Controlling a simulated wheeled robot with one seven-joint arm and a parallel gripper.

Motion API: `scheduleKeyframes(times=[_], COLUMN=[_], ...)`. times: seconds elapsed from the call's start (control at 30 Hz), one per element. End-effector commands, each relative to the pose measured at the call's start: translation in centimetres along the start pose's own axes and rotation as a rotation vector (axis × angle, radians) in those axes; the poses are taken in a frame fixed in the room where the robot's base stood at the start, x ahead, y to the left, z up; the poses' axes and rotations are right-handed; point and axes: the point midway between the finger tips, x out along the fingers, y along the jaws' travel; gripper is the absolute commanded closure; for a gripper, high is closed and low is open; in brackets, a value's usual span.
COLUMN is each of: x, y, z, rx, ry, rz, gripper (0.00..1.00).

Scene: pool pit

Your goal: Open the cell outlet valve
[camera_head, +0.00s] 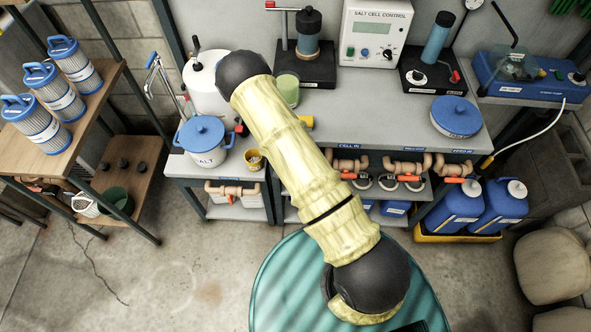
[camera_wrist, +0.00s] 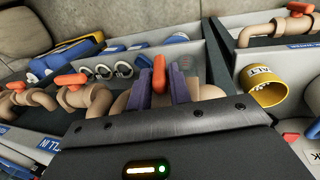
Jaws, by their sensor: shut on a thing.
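In the wrist view my gripper (camera_wrist: 160,88) has its two purple fingers on either side of an orange valve handle (camera_wrist: 159,70) and is shut on it. The handle points away from the camera, over a tan pipe (camera_wrist: 209,92) that runs crosswise behind the fingers. The valve body is mostly hidden by the fingers and my gripper housing. No label for this valve can be read. In the head view my arm covers this spot, and neither my gripper nor the held handle shows.
Tan pipes with orange-handled valves (camera_head: 348,175) run under the bench edge, near a CELL IN label (camera_head: 349,146). Another valve (camera_wrist: 70,80) stands left of my gripper in the wrist view. A yellow cup (camera_wrist: 248,92) is close on the right. Blue jugs (camera_head: 455,208) stand at right.

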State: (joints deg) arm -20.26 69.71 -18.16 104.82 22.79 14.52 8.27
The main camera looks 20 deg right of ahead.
Motion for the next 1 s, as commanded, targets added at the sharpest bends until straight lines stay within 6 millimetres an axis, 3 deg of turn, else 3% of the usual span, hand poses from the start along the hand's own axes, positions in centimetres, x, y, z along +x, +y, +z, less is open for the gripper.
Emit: scheduleKeyframes(times=[0.47, 1.0], x=[0.6, 1.8], y=[-1.2, -2.6], z=[-0.1, -0.1], rx=[-0.007, -0.004], ry=[0.006, 0.006], rz=[0.293, 0.789], gripper=[1.0, 1.0])
